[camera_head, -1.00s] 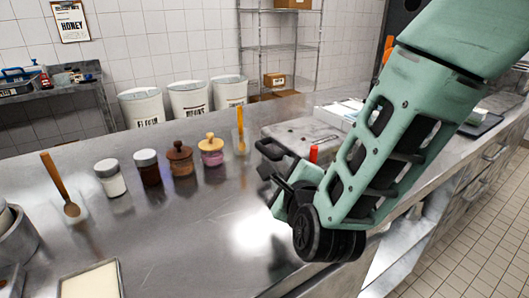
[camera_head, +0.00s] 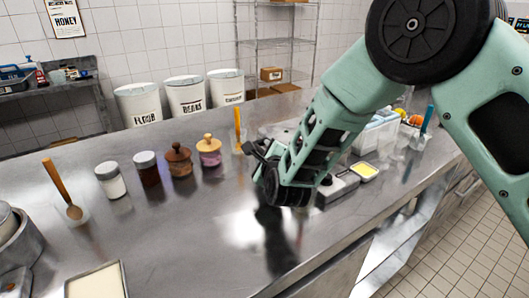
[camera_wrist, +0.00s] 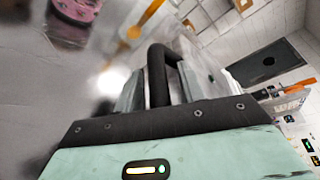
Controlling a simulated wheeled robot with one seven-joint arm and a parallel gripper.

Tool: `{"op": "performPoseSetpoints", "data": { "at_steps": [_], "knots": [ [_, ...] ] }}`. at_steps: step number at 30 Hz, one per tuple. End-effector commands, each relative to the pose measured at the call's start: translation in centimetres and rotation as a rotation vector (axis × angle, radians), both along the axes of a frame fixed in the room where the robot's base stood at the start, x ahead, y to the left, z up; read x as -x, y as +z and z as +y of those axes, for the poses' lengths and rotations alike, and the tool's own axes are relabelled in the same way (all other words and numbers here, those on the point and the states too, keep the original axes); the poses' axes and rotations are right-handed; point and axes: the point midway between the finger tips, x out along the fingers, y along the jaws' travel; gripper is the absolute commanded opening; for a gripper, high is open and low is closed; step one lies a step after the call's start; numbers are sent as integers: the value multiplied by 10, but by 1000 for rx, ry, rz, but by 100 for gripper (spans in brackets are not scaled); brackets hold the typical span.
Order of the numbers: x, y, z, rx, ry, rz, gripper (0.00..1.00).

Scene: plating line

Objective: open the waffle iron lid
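The waffle iron (camera_head: 277,129) is a grey metal box on the steel counter, mostly hidden behind my arm in the head view. Its black bar handle (camera_wrist: 158,72) shows in the wrist view, bending over to the right towards the grey body. My gripper (camera_head: 257,152) is at the iron's front side. In the wrist view the two grey fingers (camera_wrist: 156,92) stand on either side of the handle, which fills the gap between them. The fingertips are partly hidden in the head view. How far the lid is raised cannot be told.
A wooden-lidded jar (camera_head: 179,160), a pink jar (camera_head: 209,151) and an orange-handled utensil (camera_head: 238,125) stand left of the iron. The front middle of the counter is clear.

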Motion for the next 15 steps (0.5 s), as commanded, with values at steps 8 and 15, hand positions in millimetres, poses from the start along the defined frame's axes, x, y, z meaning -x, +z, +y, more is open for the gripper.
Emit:
{"op": "performPoseSetpoints", "data": {
  "at_steps": [8,15],
  "knots": [
    [0,0,0,0,0,0,20],
    [1,-1,0,-1,0,3,0]
  ]
}}
